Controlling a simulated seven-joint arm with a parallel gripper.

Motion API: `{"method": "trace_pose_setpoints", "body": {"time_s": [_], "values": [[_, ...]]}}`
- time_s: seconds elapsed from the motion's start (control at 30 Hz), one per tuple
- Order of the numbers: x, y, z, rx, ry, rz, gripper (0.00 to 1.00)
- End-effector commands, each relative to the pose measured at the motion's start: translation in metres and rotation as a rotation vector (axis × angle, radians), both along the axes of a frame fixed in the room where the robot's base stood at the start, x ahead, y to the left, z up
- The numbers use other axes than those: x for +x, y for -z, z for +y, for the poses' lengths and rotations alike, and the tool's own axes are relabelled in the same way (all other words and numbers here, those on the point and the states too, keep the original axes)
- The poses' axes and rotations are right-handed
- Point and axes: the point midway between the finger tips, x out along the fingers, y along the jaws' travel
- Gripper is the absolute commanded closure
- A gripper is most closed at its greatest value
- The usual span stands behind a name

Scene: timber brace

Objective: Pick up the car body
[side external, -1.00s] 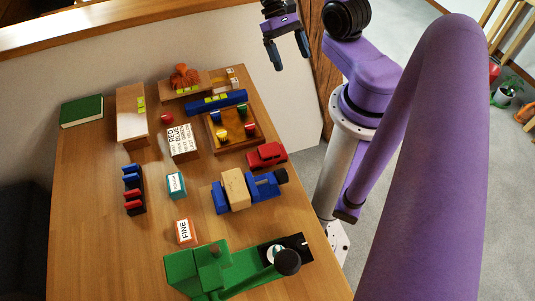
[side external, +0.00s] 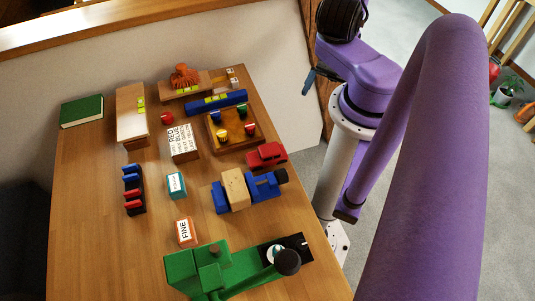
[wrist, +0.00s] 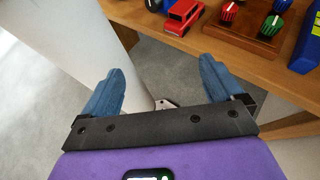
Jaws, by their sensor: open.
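The car body is a small red toy car (side external: 267,155) on the right edge of the table, between the wooden knob tray and the blue vise. It also shows in the wrist view (wrist: 184,15), at the top near the table edge. My gripper (wrist: 160,92) has two blue fingers spread wide apart with nothing between them. It hangs beyond the table edge, over the floor, apart from the car. In the side view only a blue fingertip (side external: 308,82) shows beside my arm; the rest of the gripper is hidden.
A wooden tray with coloured knobs (side external: 233,148) is just behind the car. A blue vise with a wood block (side external: 234,188) is in front of it. A green machine (side external: 210,270) stands at the near end. A white post (wrist: 70,40) is beside my gripper in the wrist view.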

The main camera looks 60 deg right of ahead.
Motion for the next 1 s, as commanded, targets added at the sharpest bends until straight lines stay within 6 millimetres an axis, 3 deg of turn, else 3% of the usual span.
{"method": "trace_pose_setpoints", "body": {"time_s": [0.33, 0.57, 1.0], "values": [[-0.003, 0.014, 0.034, 0.127, 0.299, -0.02, 0.06], [0.003, 0.018, 0.048, 0.142, 0.329, -0.025, 0.06], [0.032, 0.041, 0.12, 0.143, 0.327, -0.024, 0.06]]}}
